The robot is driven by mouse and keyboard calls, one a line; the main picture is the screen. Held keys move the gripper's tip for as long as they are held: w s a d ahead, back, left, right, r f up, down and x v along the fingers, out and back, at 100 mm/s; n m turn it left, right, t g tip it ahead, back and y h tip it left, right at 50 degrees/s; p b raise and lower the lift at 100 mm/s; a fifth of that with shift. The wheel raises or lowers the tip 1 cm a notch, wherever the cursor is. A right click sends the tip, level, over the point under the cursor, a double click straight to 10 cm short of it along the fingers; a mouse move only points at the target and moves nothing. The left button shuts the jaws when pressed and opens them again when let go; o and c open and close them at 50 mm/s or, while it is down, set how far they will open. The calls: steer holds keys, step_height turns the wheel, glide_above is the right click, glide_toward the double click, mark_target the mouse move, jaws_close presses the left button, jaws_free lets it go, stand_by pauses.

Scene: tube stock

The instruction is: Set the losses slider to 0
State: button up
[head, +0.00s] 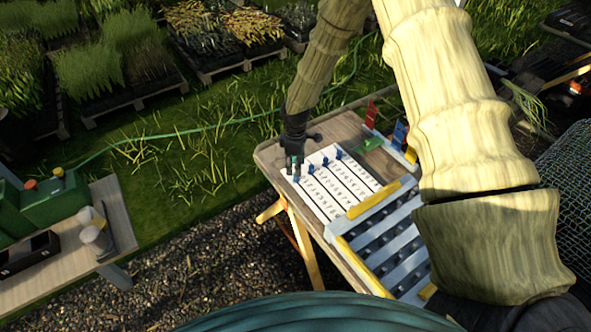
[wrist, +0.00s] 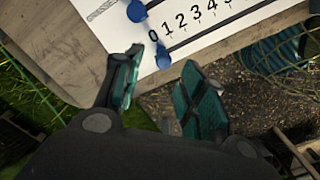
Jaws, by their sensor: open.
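A white board (head: 335,192) with several numbered rows lies on the wooden table, its blue slider knobs near the upper-left ends of the rows. No row label is readable, so I cannot tell which one is losses. In the wrist view, one blue knob (wrist: 163,62) sits beside the 0 of a row marked 0, 1, 2, 3, 4 onward. Another blue knob (wrist: 136,12) stands further up. My gripper (head: 293,169) is open over the board's left corner. In the wrist view, its teal fingers (wrist: 160,66) lie on either side of the nearer knob; contact cannot be told.
The wooden table (head: 274,152) also bears a grey rack (head: 400,240) with yellow bars, a green piece (head: 369,144), and red (head: 371,114) and blue (head: 399,134) upright pieces. A bench (head: 70,265) with green boxes stands at left. Grass and gravel lie between.

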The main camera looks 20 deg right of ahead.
step_height(320, 180, up, 8)
stand_by(0.4)
stand_by(0.3)
steer(key=s+a+f+m+y, duration=0.1)
steer(key=s+a+f+m, duration=0.25)
steer(key=s+f, duration=0.45)
steer(key=s+a+f+m+y, duration=0.15)
steer(key=s+a+f, duration=0.25)
steer(key=s+f, duration=0.45)
steer(key=s+d+f+m+h, duration=0.1)
steer(key=s+m, duration=0.2)
steer(key=s, duration=1)
steer(key=s+d+f+m+h, duration=0.15)
steer(key=s+m, duration=0.25)
steer(key=s, duration=0.9)
steer(key=shift+w+a+f+b, duration=0.15)
steer(key=shift+f+b, duration=0.55)
steer(key=shift+f, duration=0.05)
steer(key=shift+w+a+f+b, duration=0.15)
steer(key=shift+a+f+b, duration=0.05)
steer(key=shift+f+b, duration=0.55)
steer(key=shift+w+a+f+b, duration=0.15)
steer(key=shift+f+b, duration=0.55)
